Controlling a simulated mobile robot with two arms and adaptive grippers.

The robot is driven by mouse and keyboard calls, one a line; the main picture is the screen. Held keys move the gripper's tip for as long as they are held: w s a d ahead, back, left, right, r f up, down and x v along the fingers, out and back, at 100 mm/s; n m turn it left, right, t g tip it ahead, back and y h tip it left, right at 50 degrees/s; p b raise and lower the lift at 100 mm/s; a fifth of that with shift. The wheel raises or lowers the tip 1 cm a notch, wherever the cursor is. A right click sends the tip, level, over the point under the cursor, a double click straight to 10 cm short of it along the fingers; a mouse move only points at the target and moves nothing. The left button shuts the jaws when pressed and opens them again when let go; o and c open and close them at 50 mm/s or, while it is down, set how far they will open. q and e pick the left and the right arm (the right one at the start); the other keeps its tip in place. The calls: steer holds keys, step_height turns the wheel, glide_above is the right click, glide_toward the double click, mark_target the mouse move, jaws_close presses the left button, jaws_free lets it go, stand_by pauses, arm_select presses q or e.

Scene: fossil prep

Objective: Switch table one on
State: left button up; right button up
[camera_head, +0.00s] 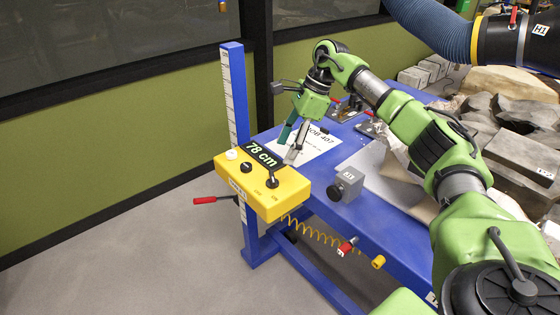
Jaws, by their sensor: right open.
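The blue table (370,228) carries a yellow control box (262,203) at its left end. The box has a display (263,156) reading "78 cm", a white button (231,154), a black knob (248,168) and a black lever switch (272,179). Small labels by the controls are too small to read. My right gripper (289,146) is open and points down behind the box, over or near a paper sheet marked "JOB 407" (318,143). It appears apart from the controls. My left gripper is not in view.
A blue post with a scale (234,90) stands behind the box. A red-handled lever (207,200) sticks out left. A grey block (346,185), a red connector (346,246) and fossil rocks (515,150) are to the right. A blue hose (440,28) hangs above. Floor at left is clear.

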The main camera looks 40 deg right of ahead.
steer(key=shift+v, duration=1.15)
